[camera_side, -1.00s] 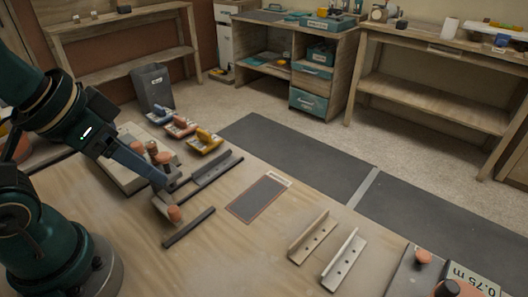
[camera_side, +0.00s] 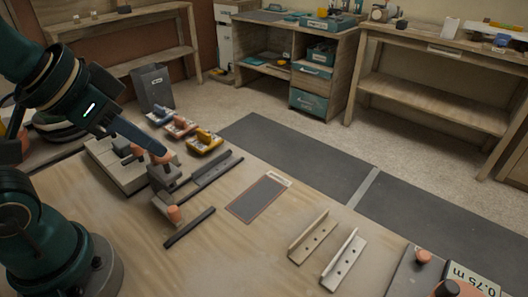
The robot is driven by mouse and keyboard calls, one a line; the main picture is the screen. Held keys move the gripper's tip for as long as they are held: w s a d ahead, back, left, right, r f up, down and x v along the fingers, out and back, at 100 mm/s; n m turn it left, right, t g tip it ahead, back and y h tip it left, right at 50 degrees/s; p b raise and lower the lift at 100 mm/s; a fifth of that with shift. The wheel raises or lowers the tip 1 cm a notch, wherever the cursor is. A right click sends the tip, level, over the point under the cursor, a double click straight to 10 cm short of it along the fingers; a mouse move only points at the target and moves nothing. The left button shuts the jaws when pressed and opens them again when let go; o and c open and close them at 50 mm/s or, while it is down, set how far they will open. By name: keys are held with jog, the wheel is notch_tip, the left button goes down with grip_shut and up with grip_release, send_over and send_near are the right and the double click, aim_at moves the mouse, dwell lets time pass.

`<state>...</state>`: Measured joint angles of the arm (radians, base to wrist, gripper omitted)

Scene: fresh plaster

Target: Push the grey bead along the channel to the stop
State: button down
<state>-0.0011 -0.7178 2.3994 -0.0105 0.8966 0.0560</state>
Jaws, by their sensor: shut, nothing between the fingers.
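My gripper (camera_side: 161,153) is shut and empty, above the fixture at the left of the bench. Its tip appears beside an orange knob (camera_side: 165,159); I cannot tell whether they touch. A long dark grey angled strip (camera_side: 215,171), which looks like the grey bead, lies right of a grey block (camera_side: 164,177). A separate dark bar (camera_side: 190,228) lies nearer the camera. Another orange knob (camera_side: 173,214) sits at the fixture's near end. I cannot clearly make out the channel's floor or which part is the stop.
A beige angle piece (camera_side: 309,238) and a white one (camera_side: 343,260), both with holes, lie at the right. A grey outlined rectangle (camera_side: 258,198) marks the bench middle. The bench around the rectangle is clear.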

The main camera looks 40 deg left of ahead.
jog(key=w+r, duration=0.4)
jog(key=w, duration=0.3)
send_over(230, 161)
jog(key=w+d, duration=0.1)
jog(key=d, duration=0.1)
notch_tip(230, 161, down, 5)
jog(key=w+a+f+g, duration=0.1)
jog(key=w+f, duration=0.2)
jog(key=f, duration=0.6)
jog(key=w+a+f+g, duration=0.1)
jog(key=w+f+g, duration=0.15)
jog(key=f, duration=0.55)
jog(key=shift+n+t, duration=0.3)
jog(key=shift+t, duration=0.15)
jog(key=shift+s+a+r, duration=0.1)
jog(key=shift+s, duration=1.9)
jog(key=shift+s, duration=0.1)
jog(key=shift+s, duration=1.7)
